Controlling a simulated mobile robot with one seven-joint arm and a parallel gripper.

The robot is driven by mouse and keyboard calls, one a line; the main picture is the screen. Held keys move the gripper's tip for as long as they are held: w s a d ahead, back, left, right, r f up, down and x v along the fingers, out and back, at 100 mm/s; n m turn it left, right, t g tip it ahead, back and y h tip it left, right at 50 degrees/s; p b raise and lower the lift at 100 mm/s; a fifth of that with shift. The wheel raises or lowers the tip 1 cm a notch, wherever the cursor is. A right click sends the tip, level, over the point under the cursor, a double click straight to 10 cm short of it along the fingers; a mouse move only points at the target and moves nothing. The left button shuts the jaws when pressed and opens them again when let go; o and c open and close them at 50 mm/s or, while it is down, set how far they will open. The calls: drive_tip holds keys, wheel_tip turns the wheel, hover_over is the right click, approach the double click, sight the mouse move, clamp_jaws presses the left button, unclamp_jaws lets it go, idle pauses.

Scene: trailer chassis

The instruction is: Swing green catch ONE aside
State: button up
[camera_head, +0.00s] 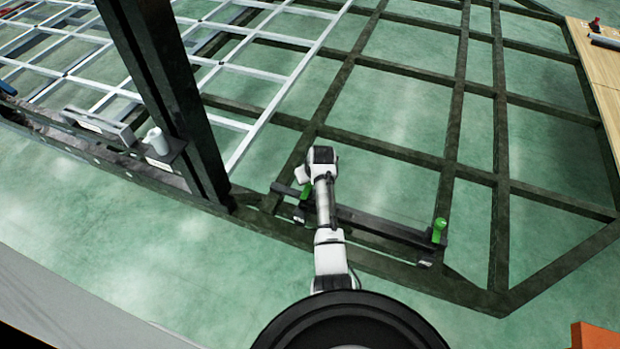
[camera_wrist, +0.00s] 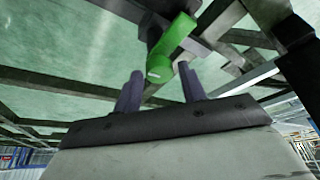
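Two green catches sit on a dark crossbar of the trailer chassis in the head view. The left catch (camera_head: 306,192) is beside my arm and partly hidden by it; the right catch (camera_head: 438,230) stands upright at the bar's right end. No number can be read on either. In the wrist view one green catch (camera_wrist: 175,40) hangs on a dark bar, its rounded end pointing toward my gripper (camera_wrist: 160,72). My two fingers are apart, and the catch's end appears between and just beyond their tips. Whether they touch it cannot be told. My fingers are not clear in the head view.
The dark crossbar (camera_head: 380,224) runs along the chassis edge between the catches. A thick dark post (camera_head: 165,85) rises to the left, with a white cylinder (camera_head: 157,141) on a bracket beside it. A wooden board (camera_head: 605,90) lies at the far right.

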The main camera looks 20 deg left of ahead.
drive_tip(key=c, duration=0.7)
drive_tip(key=shift+o, duration=0.2)
drive_tip(key=shift+m, duration=0.3)
drive_tip(key=m+h+p, duration=0.1)
drive_tip(key=m, duration=0.1)
drive_tip(key=shift+s+a+r+m+t, duration=0.1)
drive_tip(key=shift+m+t, duration=0.2)
drive_tip(key=m, duration=0.2)
drive_tip(key=m+h, duration=0.1)
drive_tip(key=shift+a+m+h+p, duration=0.15)
drive_tip(key=shift+m+h+p, duration=0.15)
drive_tip(key=shift+m, duration=0.1)
drive_tip(key=m+h+b, duration=0.1)
drive_tip(key=m, duration=0.1)
drive_tip(key=m+h, duration=0.1)
drive_tip(key=m, duration=0.2)
drive_tip(key=shift+a+f+b, duration=0.1)
drive_tip(key=shift+f+b, duration=0.1)
drive_tip(key=shift+b, duration=0.15)
drive_tip(key=m+h+b, duration=0.1)
drive_tip(key=m+b, duration=0.1)
drive_tip(key=m, duration=0.1)
drive_tip(key=shift+a+m, duration=0.1)
drive_tip(key=shift+m, duration=0.2)
drive_tip(key=shift+m+g+h+b, duration=0.4)
drive_tip(key=shift+m+g+b, duration=0.15)
drive_tip(key=shift+m, duration=0.55)
drive_tip(key=shift+r, duration=0.1)
